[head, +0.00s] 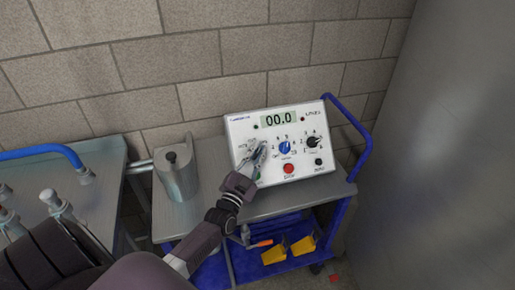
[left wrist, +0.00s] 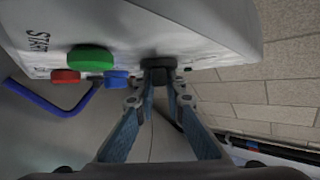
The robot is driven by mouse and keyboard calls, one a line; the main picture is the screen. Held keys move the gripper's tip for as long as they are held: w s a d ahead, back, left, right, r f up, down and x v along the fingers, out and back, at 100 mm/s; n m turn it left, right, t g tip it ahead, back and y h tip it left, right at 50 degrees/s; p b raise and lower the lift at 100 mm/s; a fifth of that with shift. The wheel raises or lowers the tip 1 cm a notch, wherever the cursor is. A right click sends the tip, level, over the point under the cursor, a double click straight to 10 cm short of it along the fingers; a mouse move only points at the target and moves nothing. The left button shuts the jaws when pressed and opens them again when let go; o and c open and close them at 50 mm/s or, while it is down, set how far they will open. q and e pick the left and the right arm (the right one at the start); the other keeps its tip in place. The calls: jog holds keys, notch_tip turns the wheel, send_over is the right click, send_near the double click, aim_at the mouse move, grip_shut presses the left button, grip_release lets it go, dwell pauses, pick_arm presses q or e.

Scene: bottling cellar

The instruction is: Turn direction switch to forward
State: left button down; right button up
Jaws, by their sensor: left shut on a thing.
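A white control box (head: 315,177) stands tilted back on a grey cart, its display reading 00.0. My left gripper (head: 256,157) is at the left part of its face. In the left wrist view my left gripper (left wrist: 160,80) is shut on a dark knob, the direction switch (left wrist: 158,63), at its fingertips. In the head view my gripper covers this knob, and its pointer setting cannot be read. The green START button (left wrist: 91,59) is beside it. A blue knob (head: 285,148), a black knob (head: 313,142) and a red button (head: 289,168) are further right. My right gripper is not in view.
A metal jug (head: 177,175) stands left of the box on the cart (head: 334,188). Yellow-handled items (head: 288,250) lie on the blue lower shelf. A brick wall (head: 160,75) is behind, and a large grey surface (head: 435,140) bounds the right.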

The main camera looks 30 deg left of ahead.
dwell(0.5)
pick_arm(q)
jog(key=c, duration=2)
grip_release()
jog(key=shift+s, duration=0.1)
jog(key=shift+s+d+f, duration=0.1)
jog(key=shift+s+f, duration=0.05)
jog(key=shift+s, duration=0.15)
jog(key=v, duration=1.1)
jog(key=shift+s, duration=0.1)
